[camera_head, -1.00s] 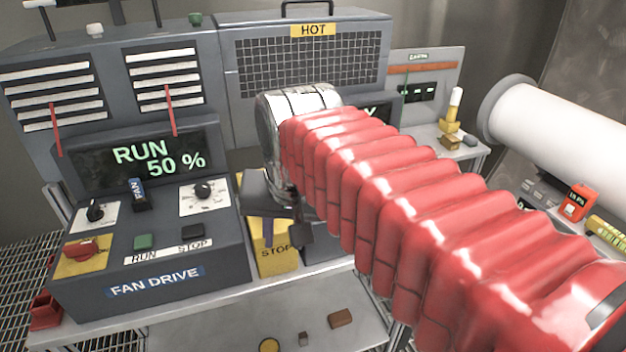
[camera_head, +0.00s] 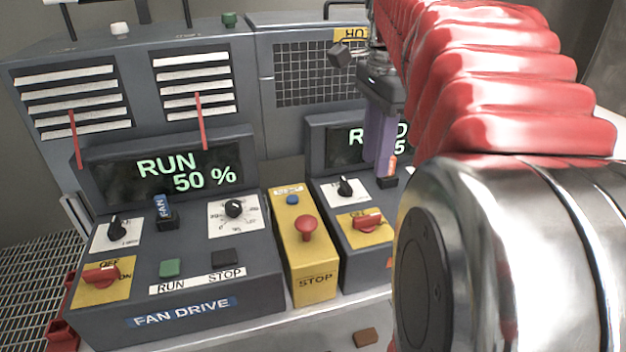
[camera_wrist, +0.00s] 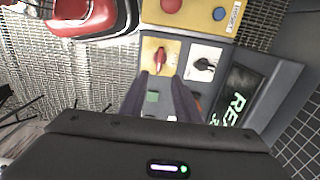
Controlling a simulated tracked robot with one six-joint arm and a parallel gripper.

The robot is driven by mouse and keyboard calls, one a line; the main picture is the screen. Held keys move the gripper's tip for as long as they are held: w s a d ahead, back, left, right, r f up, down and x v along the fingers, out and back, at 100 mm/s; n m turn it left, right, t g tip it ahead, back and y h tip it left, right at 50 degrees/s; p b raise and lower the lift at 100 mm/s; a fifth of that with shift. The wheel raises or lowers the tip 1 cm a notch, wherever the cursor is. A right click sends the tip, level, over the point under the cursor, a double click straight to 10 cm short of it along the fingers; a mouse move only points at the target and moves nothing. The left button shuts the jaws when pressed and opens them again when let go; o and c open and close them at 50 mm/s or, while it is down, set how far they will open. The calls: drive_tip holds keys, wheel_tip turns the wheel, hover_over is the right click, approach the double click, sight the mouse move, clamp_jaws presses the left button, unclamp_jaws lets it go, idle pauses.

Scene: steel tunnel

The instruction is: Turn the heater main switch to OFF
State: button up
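The heater main switch, a red rotary knob on a yellow plate (camera_head: 368,221), sits at the front of the right console (camera_head: 352,252) in the head view. Its handle lies roughly sideways there, and its plate lettering is too small to read. In the wrist view the red knob (camera_wrist: 160,59) shows just beyond my fingertips. My gripper (camera_head: 385,168) has purple fingers and hangs above the back of that console, apart from the knob. In the wrist view my gripper (camera_wrist: 160,76) has its fingers spread, with nothing held between them.
A yellow STOP box (camera_head: 312,282) with a red mushroom button (camera_head: 306,228) stands left of the heater console. The fan drive panel (camera_head: 185,290), with a similar red switch (camera_head: 101,275), is farther left. A black selector knob (camera_head: 345,187) sits behind the heater switch.

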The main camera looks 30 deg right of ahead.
sight(368, 216)
drive_tip(key=shift+f, duration=0.15)
wheel_tip(368, 216, down, 14)
drive_tip(key=shift+r, duration=0.2)
idle(0.5)
clamp_jaws()
idle(0.3)
